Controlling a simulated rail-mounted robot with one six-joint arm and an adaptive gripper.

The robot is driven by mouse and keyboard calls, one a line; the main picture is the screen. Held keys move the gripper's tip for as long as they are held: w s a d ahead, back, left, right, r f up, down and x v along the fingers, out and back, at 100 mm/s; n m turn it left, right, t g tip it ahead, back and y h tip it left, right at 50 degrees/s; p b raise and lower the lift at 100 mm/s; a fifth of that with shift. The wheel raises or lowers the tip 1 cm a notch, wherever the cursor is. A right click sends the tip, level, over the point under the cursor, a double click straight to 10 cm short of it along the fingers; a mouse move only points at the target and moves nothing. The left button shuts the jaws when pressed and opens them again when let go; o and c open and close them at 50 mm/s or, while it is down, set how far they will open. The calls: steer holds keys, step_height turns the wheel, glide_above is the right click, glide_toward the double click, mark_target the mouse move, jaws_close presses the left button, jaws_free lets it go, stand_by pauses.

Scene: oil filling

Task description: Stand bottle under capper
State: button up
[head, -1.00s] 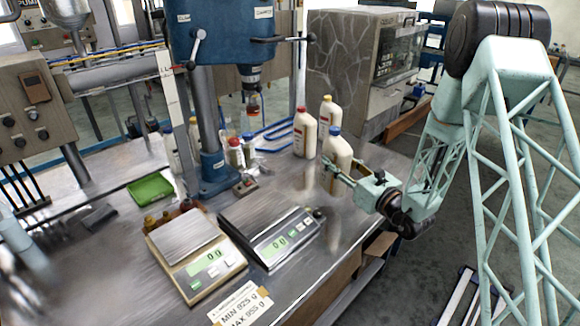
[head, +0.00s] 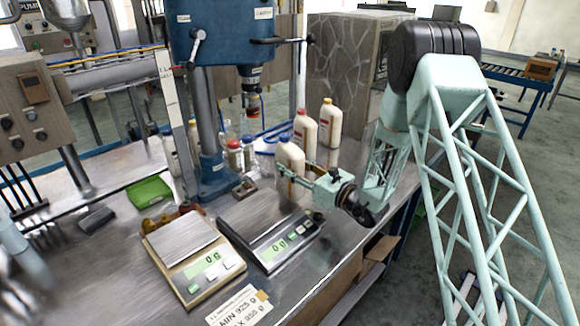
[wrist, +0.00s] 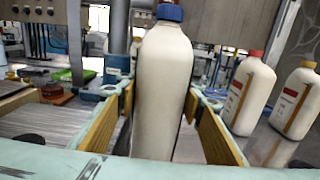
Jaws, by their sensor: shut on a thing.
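The white bottle with the blue cap (head: 290,153) is upright in my gripper (head: 302,181), left of the other white bottles. In the wrist view the bottle (wrist: 163,85) stands between the two yellow finger pads of my gripper (wrist: 160,108), which is shut on it. Its base is hidden, so I cannot tell whether it touches the table. The capper (head: 225,35) is the blue machine on a grey column at the back. Its capping head (head: 251,80) hangs left of and behind the held bottle.
Small jars (head: 235,155) are by the column. Two scales (head: 188,257) (head: 272,235) occupy the front table (head: 110,265). A green tray (head: 149,191) lies at left.

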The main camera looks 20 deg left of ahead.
steer(key=shift+w+a, duration=0.1)
steer(key=shift+a, duration=0.1)
stand_by(0.3)
steer(key=f+b+x, duration=0.2)
steer(key=x, duration=1.4)
stand_by(1.7)
steer(key=shift+a, duration=0.1)
steer(key=shift+f, duration=0.3)
stand_by(0.9)
steer(key=o, duration=1.4)
steer(key=shift+o, duration=0.2)
steer(key=shift+f, duration=0.15)
